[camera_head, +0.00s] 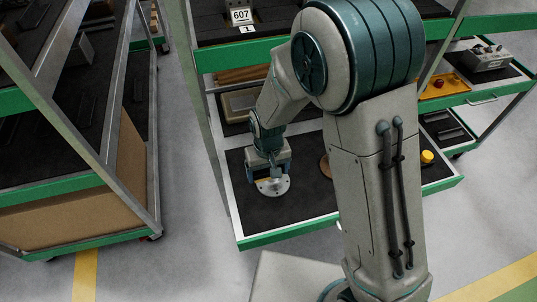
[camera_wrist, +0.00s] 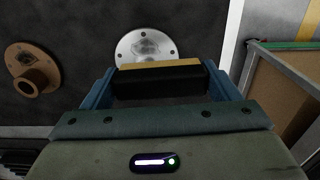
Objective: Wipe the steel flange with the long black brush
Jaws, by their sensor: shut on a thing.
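The steel flange (camera_head: 274,188) lies flat on the dark mat of the lower shelf in the head view. In the wrist view the flange (camera_wrist: 144,45) is a bright round disc with bolt holes around its rim and a dark smudge in its middle. My gripper (camera_wrist: 160,78) is shut on the long black brush (camera_wrist: 158,83), which lies crosswise between the blue fingers with a tan edge forward. In the head view my gripper (camera_head: 268,170) is right over the flange and hides part of it. I cannot tell whether the brush touches the flange.
A brown flange with a raised hub (camera_wrist: 33,72) lies on the mat left of the steel one in the wrist view. The shelf's green front edge (camera_head: 300,232) borders the mat. A yellow cap (camera_head: 427,157) stands right of my arm. Another rack (camera_head: 75,210) stands at left.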

